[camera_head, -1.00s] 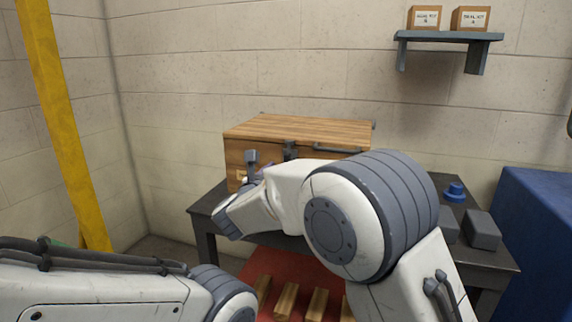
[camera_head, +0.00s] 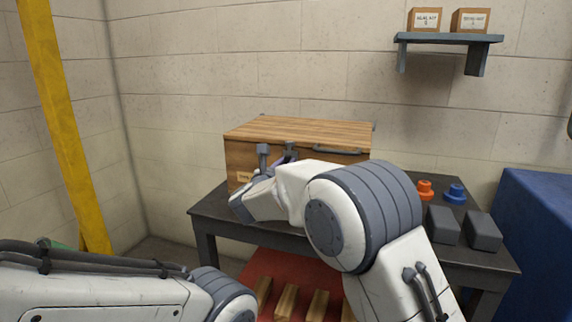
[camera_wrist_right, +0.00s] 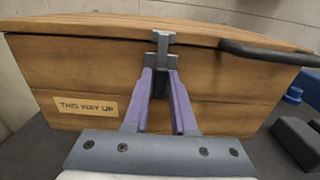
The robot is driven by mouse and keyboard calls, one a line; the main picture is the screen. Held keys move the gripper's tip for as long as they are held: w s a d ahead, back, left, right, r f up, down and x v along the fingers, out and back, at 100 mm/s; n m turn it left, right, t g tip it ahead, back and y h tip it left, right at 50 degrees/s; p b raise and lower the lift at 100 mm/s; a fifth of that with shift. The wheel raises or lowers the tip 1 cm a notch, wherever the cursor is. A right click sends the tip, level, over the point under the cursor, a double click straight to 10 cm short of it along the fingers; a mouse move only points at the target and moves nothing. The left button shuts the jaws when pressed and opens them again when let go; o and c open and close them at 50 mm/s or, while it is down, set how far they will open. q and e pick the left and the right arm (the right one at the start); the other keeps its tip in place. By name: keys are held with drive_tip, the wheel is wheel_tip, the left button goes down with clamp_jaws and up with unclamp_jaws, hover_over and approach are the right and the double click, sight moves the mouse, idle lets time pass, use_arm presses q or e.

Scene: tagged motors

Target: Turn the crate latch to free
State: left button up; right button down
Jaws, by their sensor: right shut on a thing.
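A brown wooden crate (camera_head: 240,155) with a plank lid stands on a dark table. Its grey metal latch (camera_head: 291,146) sits at the lid seam on the front face. In the right wrist view the latch (camera_wrist_right: 162,42) stands upright across the seam, and its lower dark part is between my purple fingers. My right gripper (camera_wrist_right: 160,78) is shut on the latch. In the head view my own wrist and forearm hide most of the fingers and the crate's lower front. My left gripper is out of view; only its arm shows at lower left.
A dark handle (camera_head: 341,150) is on the crate's front, right of the latch. Orange (camera_head: 425,190) and blue (camera_head: 455,193) knobbed parts and two grey blocks (camera_head: 484,231) are on the table (camera_head: 215,207) at right. A blue cabinet (camera_head: 540,230) stands further right.

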drive_tip(key=shift+n, duration=0.3)
drive_tip(key=n+p, duration=0.1)
drive_tip(key=n, duration=0.5)
drive_tip(key=n+p, duration=0.2)
drive_tip(key=n, duration=0.3)
drive_tip(key=shift+a+n, duration=0.2)
drive_tip(key=shift+n, duration=0.2)
drive_tip(key=n+p, duration=0.3)
drive_tip(key=n, duration=0.2)
drive_tip(key=shift+f, duration=0.2)
drive_tip(key=shift+n, duration=0.4)
drive_tip(key=shift+a, duration=0.1)
drive_tip(key=c, duration=0.8)
unclamp_jaws()
